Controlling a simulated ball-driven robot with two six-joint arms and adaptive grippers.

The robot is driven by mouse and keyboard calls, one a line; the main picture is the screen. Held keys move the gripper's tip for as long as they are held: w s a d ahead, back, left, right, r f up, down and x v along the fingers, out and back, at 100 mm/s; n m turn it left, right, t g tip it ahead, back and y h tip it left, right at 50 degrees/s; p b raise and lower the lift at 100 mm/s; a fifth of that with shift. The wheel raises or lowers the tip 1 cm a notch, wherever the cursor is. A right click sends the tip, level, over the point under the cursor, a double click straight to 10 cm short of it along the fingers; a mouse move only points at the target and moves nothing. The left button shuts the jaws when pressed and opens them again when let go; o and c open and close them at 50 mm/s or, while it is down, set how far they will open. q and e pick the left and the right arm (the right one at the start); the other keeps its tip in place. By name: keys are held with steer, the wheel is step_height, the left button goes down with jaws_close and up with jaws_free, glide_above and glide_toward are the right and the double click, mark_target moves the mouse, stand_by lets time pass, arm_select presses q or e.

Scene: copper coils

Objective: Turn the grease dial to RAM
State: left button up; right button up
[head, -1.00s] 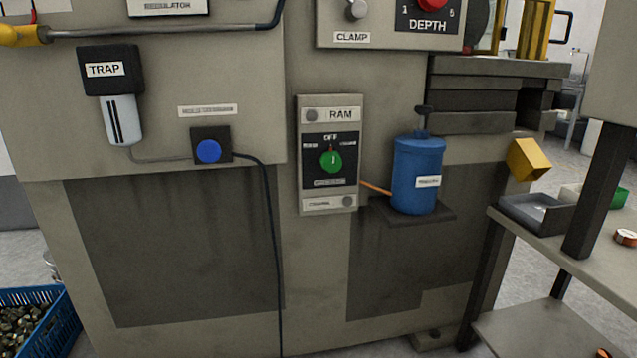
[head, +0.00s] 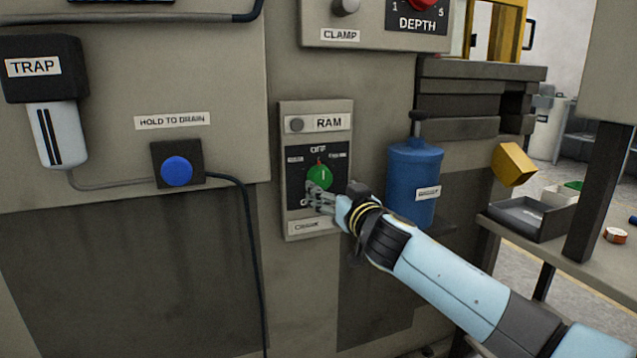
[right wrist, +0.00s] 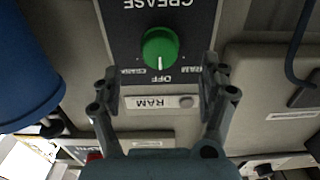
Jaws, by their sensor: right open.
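The green grease dial (head: 319,178) sits on a dark plate in the middle of the upright panel (head: 288,222). Its white pointer line stands about upright, toward OFF. In the right wrist view, which is upside down, the dial (right wrist: 160,46) shows its mark toward OFF, with RAM lettered to the picture's right and another label to the left. My right gripper (head: 316,196) is open and empty in front of the dial's lower part. In the right wrist view its fingers (right wrist: 160,78) are spread, with the dial ahead of the gap between them. My left gripper is not in view.
A blue canister (head: 413,180) stands just right of the panel, close behind my right forearm. A blue button (head: 177,170) with a cable is to the left. The clamp and depth controls (head: 375,28) are above. A side table (head: 560,235) stands at right.

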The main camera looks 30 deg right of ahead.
mark_target(323, 182)
steer(key=x, duration=0.6)
steer(key=shift+w+f, duration=0.1)
steer(key=shift+w, duration=0.3)
steer(key=shift+c, duration=0.3)
steer(key=c, duration=1.1)
